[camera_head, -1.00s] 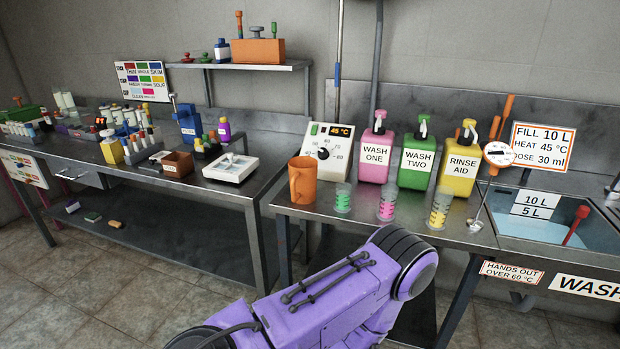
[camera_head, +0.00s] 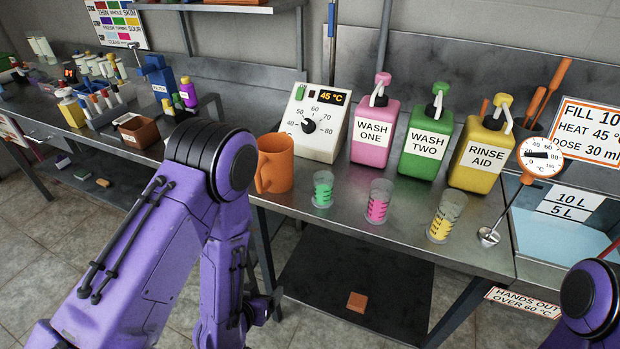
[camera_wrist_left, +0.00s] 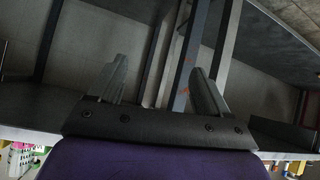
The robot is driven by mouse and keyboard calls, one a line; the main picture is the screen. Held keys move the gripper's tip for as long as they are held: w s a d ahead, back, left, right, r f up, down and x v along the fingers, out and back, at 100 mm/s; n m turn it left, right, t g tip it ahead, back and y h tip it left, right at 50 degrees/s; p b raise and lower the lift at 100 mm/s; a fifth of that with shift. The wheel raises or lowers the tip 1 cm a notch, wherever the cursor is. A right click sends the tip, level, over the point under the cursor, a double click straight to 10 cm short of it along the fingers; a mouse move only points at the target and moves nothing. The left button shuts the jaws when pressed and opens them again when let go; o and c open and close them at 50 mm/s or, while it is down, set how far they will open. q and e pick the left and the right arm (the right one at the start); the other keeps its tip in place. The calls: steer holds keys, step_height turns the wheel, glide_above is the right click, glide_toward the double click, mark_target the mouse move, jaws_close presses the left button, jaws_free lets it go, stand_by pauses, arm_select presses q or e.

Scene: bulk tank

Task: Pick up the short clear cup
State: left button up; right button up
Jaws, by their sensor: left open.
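Three clear cups stand upright in a row on the steel counter. The one with green markings (camera_head: 323,189) looks shortest, the one with pink markings (camera_head: 378,201) is in the middle, and the one with yellow markings (camera_head: 446,216) looks tallest. My left gripper (camera_head: 268,306) hangs low in front of the counter edge, below and left of the green-marked cup and apart from it. In the left wrist view its two fingers (camera_wrist_left: 162,90) are spread with nothing between them. My right arm shows at the lower right corner, but its gripper is out of view.
An orange mug (camera_head: 274,163) stands left of the cups. Behind are a temperature box (camera_head: 320,122) and pink (camera_head: 374,130), green (camera_head: 425,145) and yellow (camera_head: 481,155) pump bottles. A dial thermometer (camera_head: 540,157) and the wash basin (camera_head: 550,238) are at right. The counter's front strip (camera_head: 390,245) is clear.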

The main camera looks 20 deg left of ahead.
arm_select(q)
steer(key=w+d+r+m+t+h, duration=0.25)
steer(key=w+r, duration=0.25)
steer(key=r, duration=0.4)
steer(key=m+t+h, duration=0.2)
steer(key=t, duration=0.2)
glide_toward(318, 197)
steer(key=shift+m, duration=0.25)
steer(key=b+x, duration=0.2)
steer(key=x, duration=0.2)
steer(key=shift+w+d, duration=0.1)
steer(key=shift+w, duration=0.1)
steer(key=p+x, duration=0.2)
steer(key=x, duration=0.4)
steer(key=shift+r, duration=0.1)
steer(key=shift+w, duration=0.2)
steer(key=c, duration=1.2)
arm_select(e)
steer(key=shift+s+d+r, duration=0.1)
steer(key=shift+s+r, duration=0.05)
steer(key=shift+s, duration=0.1)
